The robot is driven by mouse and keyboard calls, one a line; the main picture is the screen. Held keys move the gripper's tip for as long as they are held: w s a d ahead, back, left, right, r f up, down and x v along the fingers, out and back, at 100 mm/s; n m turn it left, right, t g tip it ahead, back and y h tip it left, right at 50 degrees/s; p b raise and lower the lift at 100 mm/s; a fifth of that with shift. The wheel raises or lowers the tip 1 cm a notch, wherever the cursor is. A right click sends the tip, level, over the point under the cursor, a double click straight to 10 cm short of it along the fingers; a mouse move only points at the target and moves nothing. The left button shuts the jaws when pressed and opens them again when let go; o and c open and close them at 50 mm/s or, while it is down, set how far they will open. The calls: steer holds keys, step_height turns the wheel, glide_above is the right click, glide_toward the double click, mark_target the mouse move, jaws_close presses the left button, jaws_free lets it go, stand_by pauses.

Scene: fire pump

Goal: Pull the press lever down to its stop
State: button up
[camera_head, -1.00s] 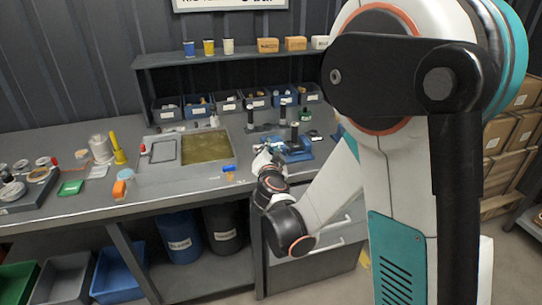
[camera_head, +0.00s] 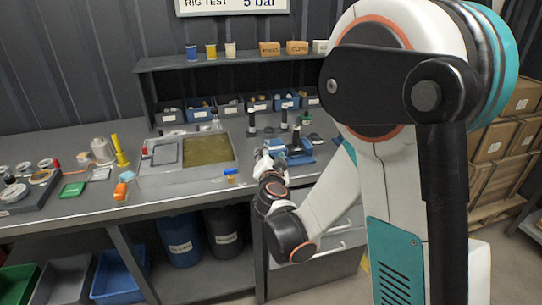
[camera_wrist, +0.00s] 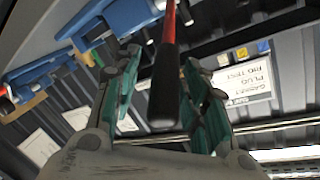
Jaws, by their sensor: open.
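The press lever shows in the wrist view as a red rod with a black grip (camera_wrist: 168,90). The grip lies between the two teal-padded fingers of my gripper (camera_wrist: 160,62), which are apart with space on both sides of it. Whether either finger touches it is unclear. Blue press parts (camera_wrist: 112,18) show beyond, at the upper left. In the head view, the blue press (camera_head: 297,152) stands on the bench, and my gripper (camera_head: 266,157) is at its left front side. The lever is too small to make out there.
The grey bench (camera_head: 205,187) carries a framed tray (camera_head: 208,150) left of the press. A small blue and orange item (camera_head: 231,175) lies near the front edge. Blue bins (camera_head: 201,112) and a shelf (camera_head: 240,58) stand behind. Black upright posts (camera_head: 252,120) are close behind the press.

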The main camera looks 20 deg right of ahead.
steer(key=v, duration=1.2)
